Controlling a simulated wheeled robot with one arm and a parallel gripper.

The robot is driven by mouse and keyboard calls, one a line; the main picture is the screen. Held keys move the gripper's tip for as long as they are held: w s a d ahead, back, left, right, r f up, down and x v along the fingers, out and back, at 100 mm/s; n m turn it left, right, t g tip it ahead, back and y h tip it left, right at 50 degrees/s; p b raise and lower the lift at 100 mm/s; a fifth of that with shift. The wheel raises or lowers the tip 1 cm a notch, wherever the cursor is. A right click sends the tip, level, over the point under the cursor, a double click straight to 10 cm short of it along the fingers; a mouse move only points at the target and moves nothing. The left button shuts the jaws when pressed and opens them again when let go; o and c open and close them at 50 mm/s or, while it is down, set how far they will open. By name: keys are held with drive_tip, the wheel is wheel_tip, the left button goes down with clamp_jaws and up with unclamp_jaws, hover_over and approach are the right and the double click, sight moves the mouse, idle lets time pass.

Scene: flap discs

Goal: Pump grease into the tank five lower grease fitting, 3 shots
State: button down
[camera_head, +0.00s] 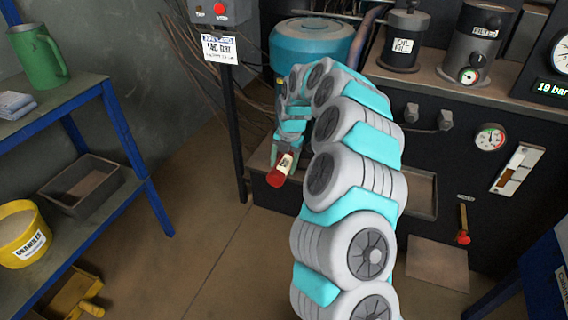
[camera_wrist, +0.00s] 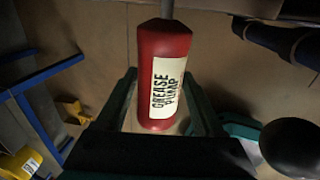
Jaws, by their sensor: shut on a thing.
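A red grease pump (camera_wrist: 160,45) with a white label reading GREASE PUMP is between the fingers of my gripper (camera_wrist: 165,105) in the wrist view. A thin rod leaves its top end. In the head view the pump (camera_head: 278,174) shows small, its red end pointing down, held in my gripper (camera_head: 287,155) above the floor. A teal tank (camera_head: 312,48) stands behind my arm, partly hidden by it. I cannot make out a tank five label or a lower grease fitting in either view.
A dark machine bench (camera_head: 450,90) with gauges, an OIL FILL can (camera_head: 405,38) and a FILTER housing (camera_head: 478,42) stands at the right. A blue shelf (camera_head: 75,95) holds a green jug (camera_head: 38,56) at left. Floor between is open.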

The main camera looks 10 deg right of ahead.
sight(272, 183)
drive_tip(key=shift+s, duration=0.1)
drive_tip(key=shift+s+a, duration=0.5)
drive_tip(key=shift+s, duration=0.15)
drive_tip(key=shift+s+a+b, duration=0.35)
drive_tip(key=shift+s+a, duration=0.4)
drive_tip(key=shift+s, duration=0.25)
drive_tip(key=shift+s+a+b, duration=0.3)
drive_tip(key=shift+s+a, duration=0.45)
drive_tip(key=shift+s, duration=0.3)
drive_tip(key=shift+s+a+b, duration=0.35)
drive_tip(key=shift+s+a, duration=0.4)
drive_tip(key=shift+s, duration=0.25)
